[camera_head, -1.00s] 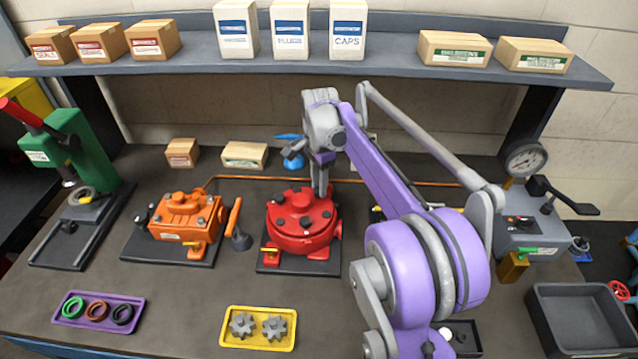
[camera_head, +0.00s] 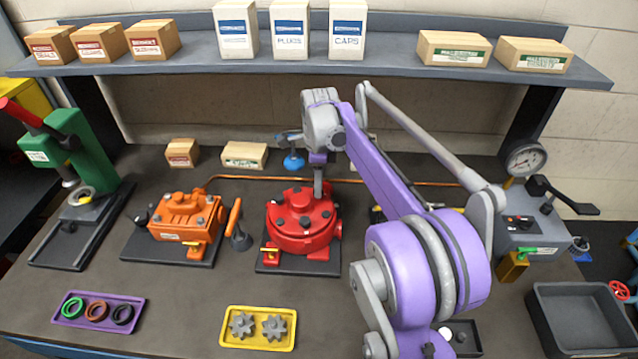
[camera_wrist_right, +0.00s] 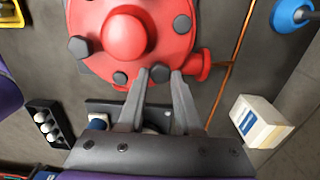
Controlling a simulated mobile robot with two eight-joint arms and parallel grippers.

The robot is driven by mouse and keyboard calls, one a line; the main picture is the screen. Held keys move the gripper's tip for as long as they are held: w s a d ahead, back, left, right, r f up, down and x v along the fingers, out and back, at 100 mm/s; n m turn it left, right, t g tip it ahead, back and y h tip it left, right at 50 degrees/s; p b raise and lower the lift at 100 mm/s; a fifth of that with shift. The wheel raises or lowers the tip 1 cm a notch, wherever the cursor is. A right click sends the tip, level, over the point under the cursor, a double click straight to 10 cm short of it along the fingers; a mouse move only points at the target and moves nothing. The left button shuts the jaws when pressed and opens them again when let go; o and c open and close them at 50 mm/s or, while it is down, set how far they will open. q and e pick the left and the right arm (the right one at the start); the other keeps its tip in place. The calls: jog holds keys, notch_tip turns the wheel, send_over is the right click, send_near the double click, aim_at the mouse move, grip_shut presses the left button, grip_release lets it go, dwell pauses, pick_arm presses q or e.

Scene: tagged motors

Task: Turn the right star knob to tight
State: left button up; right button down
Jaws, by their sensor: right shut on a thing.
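The red motor (camera_head: 303,243) stands on a dark plate in the middle of the bench, with several dark star knobs around its round top. My right gripper (camera_head: 319,194) reaches down onto the right side of that top. In the right wrist view, my right gripper (camera_wrist_right: 161,76) is shut on a dark star knob (camera_wrist_right: 160,73) at the motor's rim, one finger on each side. The fingers partly cover the knob, and I cannot read whether it is tight. My left gripper is not in view.
An orange motor (camera_head: 183,222) stands to the left. A yellow tray (camera_head: 230,340) with gears and a purple tray (camera_head: 68,320) with rings lie in front. A blue-based object (camera_head: 293,161) stands behind the red motor. A grey gauge unit (camera_head: 520,236) is at the right.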

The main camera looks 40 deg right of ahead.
jog(key=shift+r, duration=0.15)
jog(key=c, duration=0.6)
grip_release()
notch_tip(320, 180, up, 11)
jog(key=shift+f+p, duration=0.15)
jog(key=shift+p, duration=0.25)
jog(key=shift+f, duration=0.1)
